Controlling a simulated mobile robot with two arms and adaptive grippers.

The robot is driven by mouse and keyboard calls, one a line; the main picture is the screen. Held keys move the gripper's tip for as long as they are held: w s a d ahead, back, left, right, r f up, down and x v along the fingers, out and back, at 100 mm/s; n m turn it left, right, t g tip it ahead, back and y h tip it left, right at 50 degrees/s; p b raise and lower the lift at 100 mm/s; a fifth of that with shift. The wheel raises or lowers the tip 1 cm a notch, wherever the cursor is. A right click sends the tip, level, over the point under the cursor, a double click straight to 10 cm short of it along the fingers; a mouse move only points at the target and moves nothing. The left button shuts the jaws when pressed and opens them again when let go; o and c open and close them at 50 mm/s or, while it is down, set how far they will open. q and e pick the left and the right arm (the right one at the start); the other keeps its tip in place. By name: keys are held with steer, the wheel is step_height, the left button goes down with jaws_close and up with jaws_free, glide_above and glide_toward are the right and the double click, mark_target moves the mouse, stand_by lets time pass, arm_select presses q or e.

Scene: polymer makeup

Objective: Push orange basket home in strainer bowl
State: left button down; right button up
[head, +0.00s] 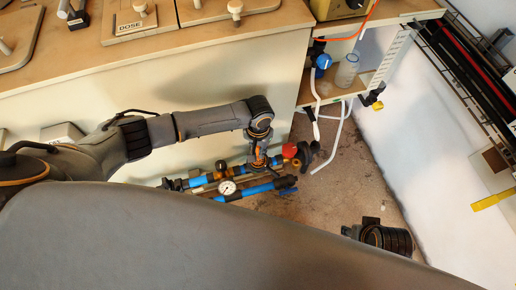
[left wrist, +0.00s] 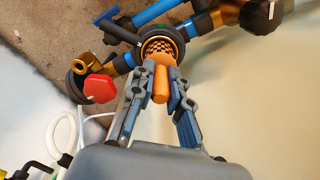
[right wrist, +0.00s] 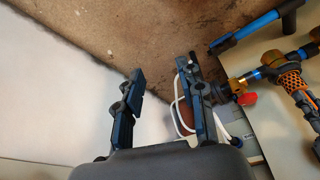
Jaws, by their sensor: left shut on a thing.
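The orange basket (left wrist: 161,46) has a dark checkered mesh and an orange handle. My left gripper (left wrist: 160,74) is shut on this handle. The mesh end points at the dark strainer body on the blue pipework; how deep it sits in the bowl I cannot tell. The basket also shows in the right wrist view (right wrist: 289,83), with mesh still visible outside the pipework. In the head view my left gripper (head: 260,160) reaches down over the pipes and mostly hides the basket. My right gripper (right wrist: 163,75) is open and empty in its wrist view, away from the basket.
A red knob (head: 289,150) and a pressure gauge (head: 227,188) sit on the pipework beside the basket. White hoses (head: 337,135) hang near a shelf with a clear bottle (head: 347,70). The brown floor (head: 350,190) to the right is mostly clear.

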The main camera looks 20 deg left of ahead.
mark_target(258, 154)
arm_select(q)
steer(key=shift+f, duration=0.4)
arm_select(e)
steer(key=shift+s+r, duration=0.3)
steer(key=shift+r, duration=0.35)
arm_select(q)
steer(key=shift+f, duration=0.1)
arm_select(e)
steer(key=shift+r, duration=0.1)
arm_select(q)
steer(key=shift+f+b, duration=0.45)
steer(key=shift+b, duration=0.05)
steer(key=shift+f, duration=0.3)
arm_select(e)
steer(key=shift+d+r, duration=0.1)
steer(key=shift+r, duration=1.3)
arm_select(q)
steer(key=shift+f, duration=0.15)
arm_select(e)
steer(key=shift+s+r, duration=0.1)
steer(key=shift+r, duration=0.2)
arm_select(q)
steer(key=shift+f+b, duration=0.1)
steer(key=shift+b, duration=0.2)
arm_select(e)
steer(key=shift+r, duration=0.1)
arm_select(q)
steer(key=shift+f, duration=0.15)
arm_select(e)
steer(key=shift+s+r, duration=0.25)
